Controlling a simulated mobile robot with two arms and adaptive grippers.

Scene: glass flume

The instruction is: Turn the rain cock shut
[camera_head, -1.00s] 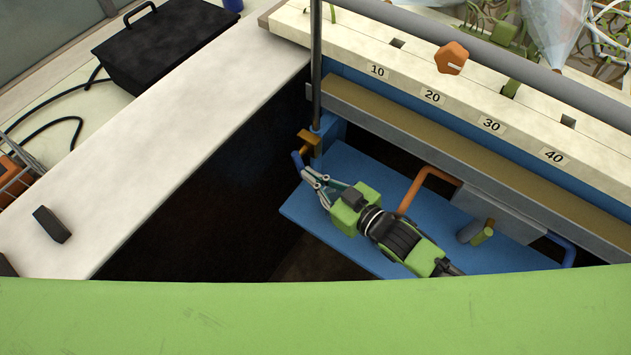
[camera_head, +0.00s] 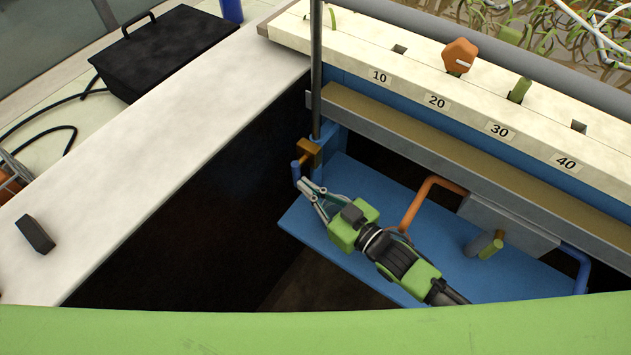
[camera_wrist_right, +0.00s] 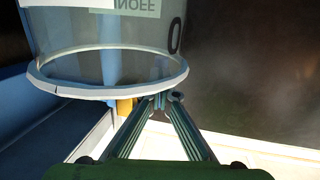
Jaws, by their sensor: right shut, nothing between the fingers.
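The rain cock shows in the head view as a brass body (camera_head: 309,152) at the foot of a thin upright pipe, with a short blue handle (camera_head: 296,173) hanging at its left. My right gripper (camera_head: 303,184) is shut and empty. Its fingertips are right beside the lower end of the blue handle; I cannot tell whether they touch it. In the right wrist view the fingertips (camera_wrist_right: 163,99) are close together, near a small patch of the brass body (camera_wrist_right: 125,106), below a clear cylinder's pale rim. The blue handle is not distinguishable there. My left gripper is not in view.
A blue shelf (camera_head: 345,185) lies under my right arm, with an orange bent pipe (camera_head: 418,200) close by. The clear cylinder (camera_wrist_right: 105,45) fills the wrist view's upper left. A white scale ledge (camera_head: 400,62) with an orange knob (camera_head: 459,56) runs behind. The dark pit at left is empty.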

